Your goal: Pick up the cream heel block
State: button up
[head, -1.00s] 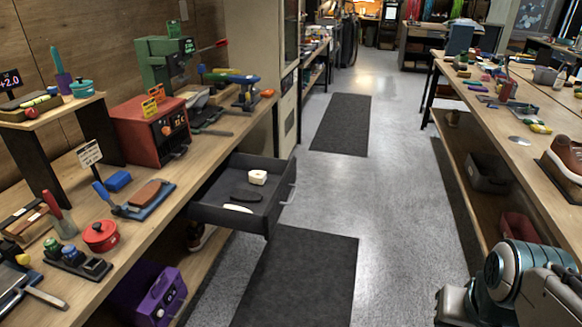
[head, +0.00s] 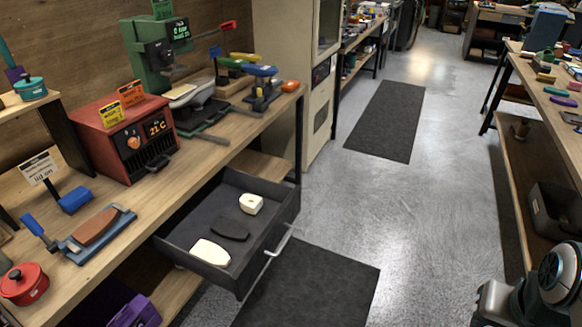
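An open dark drawer (head: 187,236) juts out from under the left workbench. Inside it, toward the far right corner, sits a small cream block (head: 251,204) with a hollow in its top, which looks like the heel block. A dark flat sole-shaped piece (head: 231,230) lies in the middle of the drawer. A flat cream piece (head: 210,252) with a rounded end lies at the near left. Part of my arm shows at the lower right, well apart from the drawer. I cannot make out my gripper's fingers.
The drawer's front handle (head: 280,241) faces the aisle. The left bench (head: 117,217) carries a red heater box (head: 127,138), a green press (head: 154,58) and a red pot (head: 24,284). Dark mats (head: 388,120) lie on the open grey floor. A second bench stands at right.

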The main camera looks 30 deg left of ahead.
aim_at(251, 205)
jog(key=u, duration=0.5)
jog(key=i, duration=1.25)
jog(key=u, duration=1.5)
jog(key=i, duration=0.65)
jog(key=u, duration=0.5)
